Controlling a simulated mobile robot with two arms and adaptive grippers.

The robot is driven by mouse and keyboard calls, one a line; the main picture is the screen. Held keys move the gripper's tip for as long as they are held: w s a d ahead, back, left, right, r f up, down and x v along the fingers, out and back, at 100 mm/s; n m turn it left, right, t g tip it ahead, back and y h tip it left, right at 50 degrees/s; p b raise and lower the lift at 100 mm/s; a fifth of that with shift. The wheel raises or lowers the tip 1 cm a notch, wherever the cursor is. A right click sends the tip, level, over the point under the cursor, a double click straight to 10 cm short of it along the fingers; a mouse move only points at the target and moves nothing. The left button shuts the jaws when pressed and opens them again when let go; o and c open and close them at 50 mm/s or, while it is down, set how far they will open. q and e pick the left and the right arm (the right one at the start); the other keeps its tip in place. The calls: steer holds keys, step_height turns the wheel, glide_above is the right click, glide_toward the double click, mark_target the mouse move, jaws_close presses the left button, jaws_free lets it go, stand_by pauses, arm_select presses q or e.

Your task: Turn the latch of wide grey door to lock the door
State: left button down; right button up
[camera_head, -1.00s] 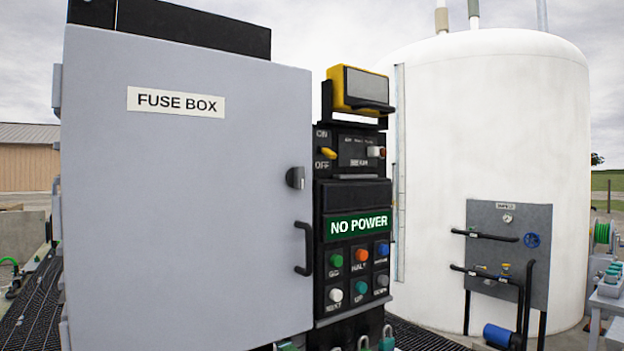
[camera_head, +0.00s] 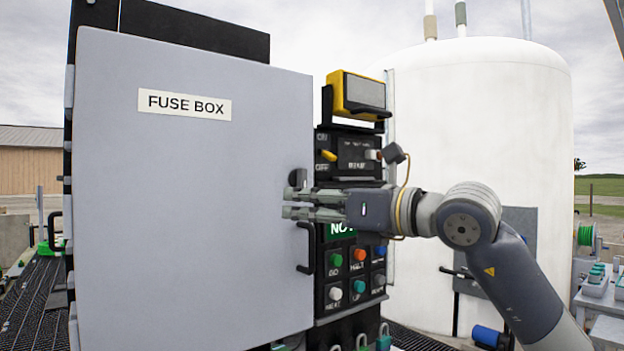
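The wide grey door (camera_head: 190,230) of the fuse box fills the left and middle of the head view and looks closed. Its small dark latch (camera_head: 297,178) is near the right edge, above the black door handle (camera_head: 304,248). My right gripper (camera_head: 287,204) reaches in from the right, its fingers pointing left, with the tips just below the latch and above the handle. The two fingers look parted, one above the other, with nothing seen between them. I cannot tell whether they touch the latch or door. My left gripper is not in view.
A control panel with coloured buttons (camera_head: 359,256) stands right of the door, partly behind my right gripper. A yellow lamp box (camera_head: 357,93) sits above it. A large white tank (camera_head: 480,110) stands behind. Padlocks (camera_head: 383,338) hang below the panel.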

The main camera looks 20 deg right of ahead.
mark_target(305, 177)
steer(key=s+d+r+m+t+h, duration=0.1)
steer(key=d+r+m+t+h, duration=0.1)
steer(key=d+r+h, duration=0.4)
steer(key=shift+y, duration=0.9)
steer(key=p+x, duration=0.1)
steer(key=x, duration=0.2)
steer(key=f+p+x, duration=0.1)
steer(key=p+x, duration=0.1)
steer(key=x, duration=0.1)
steer(key=p+x, duration=0.1)
steer(key=x, duration=0.2)
steer(key=shift+w+d+f+p, duration=0.15)
steer(key=shift+w+d+p, duration=0.05)
steer(key=shift+w+p, duration=0.1)
steer(key=shift+w+a+f, duration=0.15)
steer(key=shift+w+a, duration=0.05)
steer(key=shift+w, duration=0.25)
jaws_close()
